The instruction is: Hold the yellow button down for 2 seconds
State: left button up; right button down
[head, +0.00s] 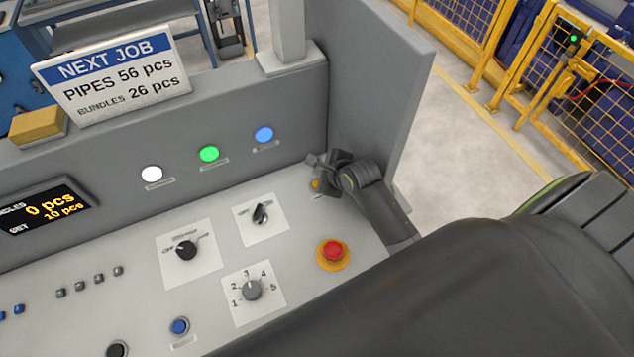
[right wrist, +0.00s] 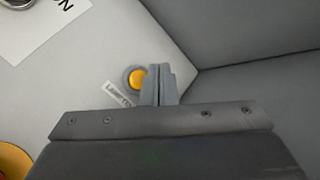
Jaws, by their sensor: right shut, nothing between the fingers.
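The yellow button (head: 315,184) is a small round button on the console's sloping top, near its back right corner. In the right wrist view the button (right wrist: 137,79) sits in a grey ring, with a label partly hidden beside it. My right gripper (head: 322,160) is shut and empty, right at the button. In the right wrist view its fingertips (right wrist: 158,72) overlap the button's right edge. I cannot tell whether they touch it or whether it is pressed. My left gripper is not in view.
A red button on a yellow base (head: 333,251) lies in front of the yellow button. A black selector switch (head: 260,213) and a numbered dial (head: 252,290) are to the left. The console's upright grey walls (head: 375,85) stand close behind and to the right of my right gripper.

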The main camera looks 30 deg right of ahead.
notch_tip(320, 180, down, 3)
jog(key=shift+r+b, duration=0.1)
jog(key=shift+b, duration=0.55)
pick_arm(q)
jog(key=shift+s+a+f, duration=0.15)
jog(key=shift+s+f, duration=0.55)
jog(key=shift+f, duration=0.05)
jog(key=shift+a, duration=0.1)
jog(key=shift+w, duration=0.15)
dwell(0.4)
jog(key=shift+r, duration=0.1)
pick_arm(e)
jog(key=shift+f, duration=0.3)
jog(key=shift+f, duration=0.25)
jog(key=shift+f, duration=0.45)
dwell(2.6)
